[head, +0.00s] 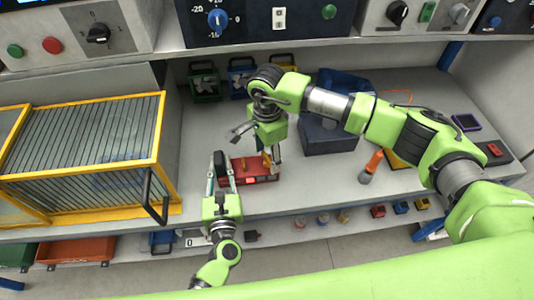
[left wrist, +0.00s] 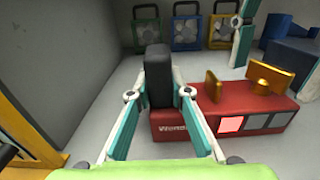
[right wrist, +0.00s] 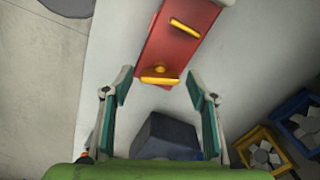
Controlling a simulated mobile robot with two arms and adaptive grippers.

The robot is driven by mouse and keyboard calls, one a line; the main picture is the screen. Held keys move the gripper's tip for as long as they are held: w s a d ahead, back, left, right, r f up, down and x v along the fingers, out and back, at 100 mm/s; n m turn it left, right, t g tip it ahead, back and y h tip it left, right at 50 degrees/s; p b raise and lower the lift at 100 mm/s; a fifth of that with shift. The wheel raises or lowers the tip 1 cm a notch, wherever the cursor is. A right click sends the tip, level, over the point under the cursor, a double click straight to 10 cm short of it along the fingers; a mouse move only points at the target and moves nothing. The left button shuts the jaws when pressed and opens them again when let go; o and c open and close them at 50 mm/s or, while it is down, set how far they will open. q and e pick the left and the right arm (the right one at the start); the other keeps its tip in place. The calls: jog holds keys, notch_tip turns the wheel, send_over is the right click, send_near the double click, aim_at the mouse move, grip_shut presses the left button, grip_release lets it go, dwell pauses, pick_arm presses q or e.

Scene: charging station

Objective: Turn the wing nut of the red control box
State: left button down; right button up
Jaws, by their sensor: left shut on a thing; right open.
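The red control box (head: 262,178) stands on the grey worktop; it also shows in the left wrist view (left wrist: 180,123) and right wrist view (right wrist: 176,45). It carries two yellow-gold wing-shaped pieces, a wing nut near its right end (left wrist: 271,78) and another piece nearer the middle (left wrist: 213,85). My left gripper (left wrist: 158,93) is shut on the black upright block (left wrist: 157,65) at the box's left end. My right gripper (right wrist: 158,88) is open above the box's right end. The end wing nut (right wrist: 160,80) appears between its fingertips, apart from both.
A yellow-framed cage (head: 85,150) with a black handle stands left. A dark blue bin (head: 335,125) stands close behind on the right. Small fan crates (head: 205,82) line the back. An orange-handled tool (head: 371,165) lies right. Control panels overhang the top.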

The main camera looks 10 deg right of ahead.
jog(key=c, duration=1.1)
jog(key=m, duration=1.4)
jog(key=shift+m, duration=0.4)
jog(key=m, duration=0.6)
jog(key=shift+m, duration=0.3)
